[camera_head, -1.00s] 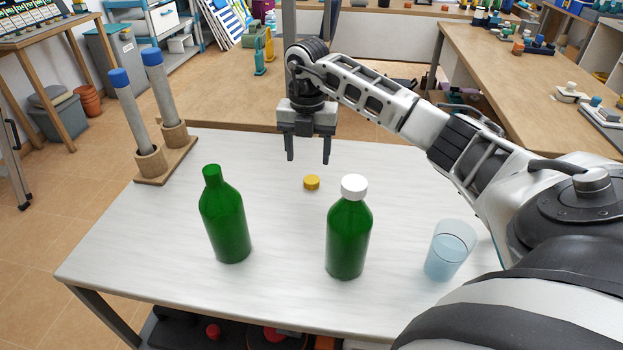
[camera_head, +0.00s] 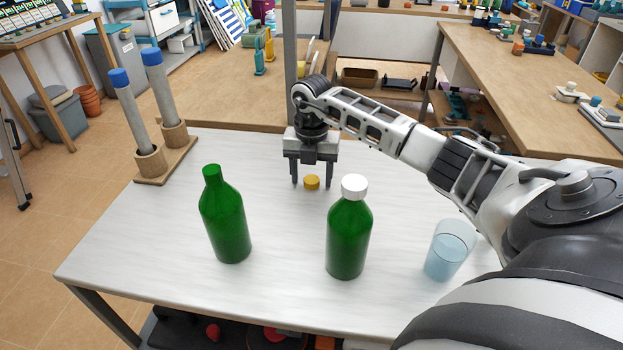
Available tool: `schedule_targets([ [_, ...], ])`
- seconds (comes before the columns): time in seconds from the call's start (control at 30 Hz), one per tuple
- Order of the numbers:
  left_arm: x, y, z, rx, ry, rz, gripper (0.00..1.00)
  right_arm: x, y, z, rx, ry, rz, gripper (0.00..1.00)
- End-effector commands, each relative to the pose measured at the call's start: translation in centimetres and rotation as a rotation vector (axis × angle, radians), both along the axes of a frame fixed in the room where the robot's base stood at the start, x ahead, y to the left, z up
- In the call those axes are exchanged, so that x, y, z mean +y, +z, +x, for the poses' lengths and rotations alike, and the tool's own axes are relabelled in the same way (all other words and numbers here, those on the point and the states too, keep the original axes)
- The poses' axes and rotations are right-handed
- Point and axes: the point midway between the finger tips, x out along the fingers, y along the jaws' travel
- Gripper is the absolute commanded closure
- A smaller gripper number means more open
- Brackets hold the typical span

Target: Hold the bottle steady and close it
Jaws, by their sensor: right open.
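A green bottle (camera_head: 226,220) without a cap stands upright at the left of the white table (camera_head: 150,235). A second green bottle (camera_head: 348,238) with a white cap (camera_head: 354,187) stands upright to its right. A yellow cap (camera_head: 312,182) lies on the table behind and between the bottles. My right gripper (camera_head: 312,184) points down with its open fingers on either side of the yellow cap. I cannot tell whether the fingers touch it. My left gripper is not in view.
A clear cup (camera_head: 450,250) with bluish contents stands at the table's right, near my right arm. A wooden holder (camera_head: 165,160) with two blue-topped grey cylinders stands at the back left. The table's front left is clear.

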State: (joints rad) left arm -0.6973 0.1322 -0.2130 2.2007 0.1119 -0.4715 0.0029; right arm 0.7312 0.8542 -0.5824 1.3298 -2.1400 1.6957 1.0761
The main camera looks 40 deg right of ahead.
Motion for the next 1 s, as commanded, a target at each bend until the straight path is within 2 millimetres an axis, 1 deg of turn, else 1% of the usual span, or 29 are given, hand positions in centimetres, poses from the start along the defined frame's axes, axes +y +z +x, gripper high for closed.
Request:
schedule_targets([
  [0.27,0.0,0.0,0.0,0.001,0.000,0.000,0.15,0.0,0.0,0.0,0.000,0.000,0.000,0.42],
  [0.37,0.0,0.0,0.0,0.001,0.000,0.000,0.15,0.0,0.0,0.0,0.000,0.000,0.000,0.67],
  [0.4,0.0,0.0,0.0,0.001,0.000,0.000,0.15,0.0,0.0,0.0,0.000,0.000,0.000,0.78],
  [0.43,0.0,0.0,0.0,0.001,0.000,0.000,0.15,0.0,0.0,0.0,0.000,0.000,0.000,0.86],
  [0.47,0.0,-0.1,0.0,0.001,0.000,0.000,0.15,0.0,0.0,0.0,0.000,0.000,0.000,0.89],
  [0.83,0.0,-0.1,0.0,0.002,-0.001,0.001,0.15,0.0,0.1,0.0,0.000,0.000,0.000,0.90],
  [1.0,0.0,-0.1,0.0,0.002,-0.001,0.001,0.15,0.0,1.1,0.0,-0.001,0.001,0.000,0.90],
])
